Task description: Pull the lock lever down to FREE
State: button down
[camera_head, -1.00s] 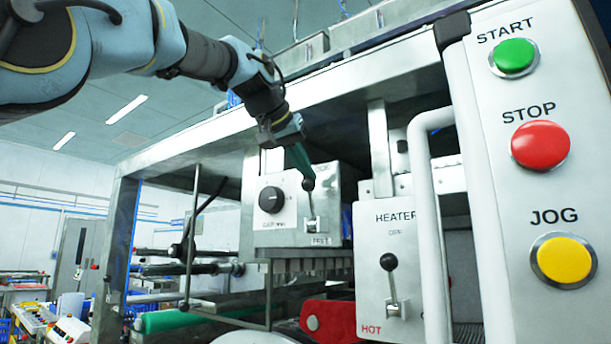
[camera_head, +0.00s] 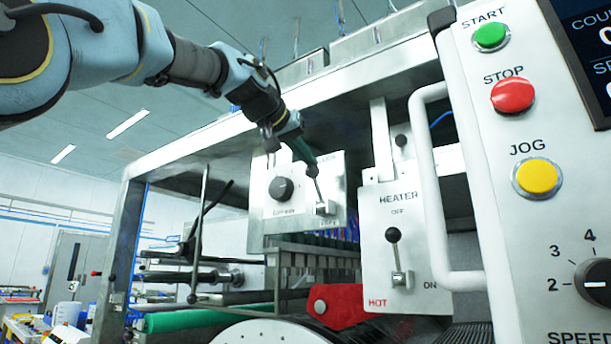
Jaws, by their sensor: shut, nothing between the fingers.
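The lock lever (camera_head: 318,190) is a thin stem on a small block on the white box's front plate (camera_head: 272,215), right of a black knob. A label below it is too small to read surely; another sits near the top. The lever stands upright, leaning slightly left, its top at the fingertips. My gripper (camera_head: 309,166) comes down from the upper left and its shut fingers are at the lever's top. They hide the knob end, and I cannot tell whether they touch it.
A heater lever (camera_head: 394,250) stands on a white panel to the right, near a white pipe handle (camera_head: 440,190). START, STOP (camera_head: 513,95) and JOG buttons are on the right panel. A metal frame beam (camera_head: 230,130) runs above the box. A red part (camera_head: 345,305) lies below.

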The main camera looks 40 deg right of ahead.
aim_at(306, 170)
jog(key=f+b, duration=0.1)
jog(key=b, duration=0.1)
jog(key=a+f+h+b, duration=0.1)
jog(key=b, duration=0.1)
jog(key=f+h+b, duration=0.1)
jog(key=b, duration=0.2)
jog(key=shift+s+a+t, duration=0.2)
jog(key=shift+a+t, duration=0.1)
jog(key=shift+a, duration=0.1)
jog(key=h+b, duration=0.1)
jog(key=b, duration=0.3)
jog(key=a+f+h+b, duration=0.1)
jog(key=b, duration=0.2)
jog(key=shift+s+a+f+t+b, duration=0.2)
jog(key=shift+f+t+b, duration=0.05)
jog(key=shift+t+b, duration=0.15)
jog(key=f+h+b, duration=0.1)
jog(key=b, duration=0.4)
jog(key=a+f+h+b, duration=0.1)
jog(key=h+b, duration=0.1)
jog(key=b, duration=0.3)
jog(key=a+f+t+h+b, duration=0.1)
jog(key=f+b, duration=0.1)
jog(key=b, duration=0.3)
jog(key=shift+s+a+n+h, duration=0.15)
jog(key=shift+s+n+h, duration=0.15)
jog(key=shift+b, duration=0.4)
jog(key=shift+f, duration=0.1)
